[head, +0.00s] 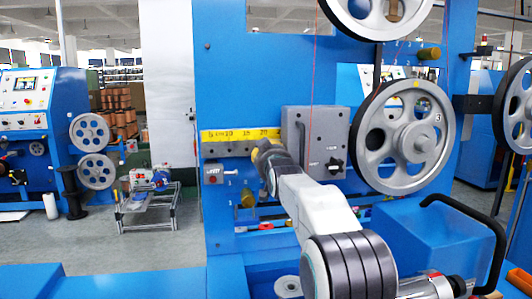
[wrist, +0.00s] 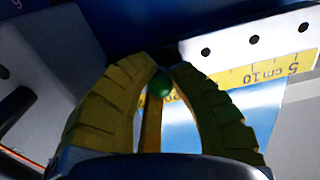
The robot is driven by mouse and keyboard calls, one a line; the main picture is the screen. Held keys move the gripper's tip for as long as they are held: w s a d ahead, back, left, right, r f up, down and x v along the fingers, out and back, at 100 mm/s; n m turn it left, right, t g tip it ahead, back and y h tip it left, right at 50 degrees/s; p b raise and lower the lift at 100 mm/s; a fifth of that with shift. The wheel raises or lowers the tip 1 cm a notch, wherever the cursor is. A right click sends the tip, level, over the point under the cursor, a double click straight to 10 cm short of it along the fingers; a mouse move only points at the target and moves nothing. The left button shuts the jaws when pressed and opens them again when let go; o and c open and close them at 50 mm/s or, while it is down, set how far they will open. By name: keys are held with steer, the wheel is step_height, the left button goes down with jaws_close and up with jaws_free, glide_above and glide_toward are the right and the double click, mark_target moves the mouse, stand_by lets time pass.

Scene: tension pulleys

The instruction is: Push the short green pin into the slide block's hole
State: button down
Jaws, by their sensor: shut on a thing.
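The grey slide block (head: 318,135) stands on the blue machine panel, right of the yellow ruler (head: 230,135). My gripper (head: 262,148) is in front of the rail, beside the block's lower left edge. In the wrist view my gripper (wrist: 165,72) is shut on the short green pin (wrist: 160,83), whose round green end shows between the fingertips. The rest of the pin is hidden or too dark to make out. A grey block face (wrist: 45,45) fills the left of the wrist view.
A white rail with a row of holes (wrist: 250,40) runs beside the ruler (wrist: 262,75). A large grey pulley (head: 404,137) is right of the block, and another wheel (head: 378,12) is above.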

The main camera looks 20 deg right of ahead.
steer(key=c, duration=1.2)
jaws_free()
steer(key=shift+v, duration=5.95)
steer(key=shift+r, duration=0.1)
steer(key=s+a+f+n+g+y+p, duration=0.1)
steer(key=s+a+g+p, duration=0.3)
steer(key=s+p, duration=0.4)
steer(key=s+a+f+n+g+y+p, duration=0.1)
steer(key=s+a+g+p, duration=0.2)
steer(key=s, duration=1.2)
steer(key=s+a+f+n+g+y+p, duration=0.1)
steer(key=s+a+f+g+y+p, duration=0.1)
steer(key=s+a+g+p, duration=0.2)
steer(key=shift+s+a+g+p, duration=0.15)
steer(key=shift+s+g+p, duration=0.65)
steer(key=shift+s+p, duration=1.45)
steer(key=shift+s+a+g+p, duration=0.2)
steer(key=shift+s+g+p, duration=0.6)
steer(key=shift+s+p, duration=1.45)
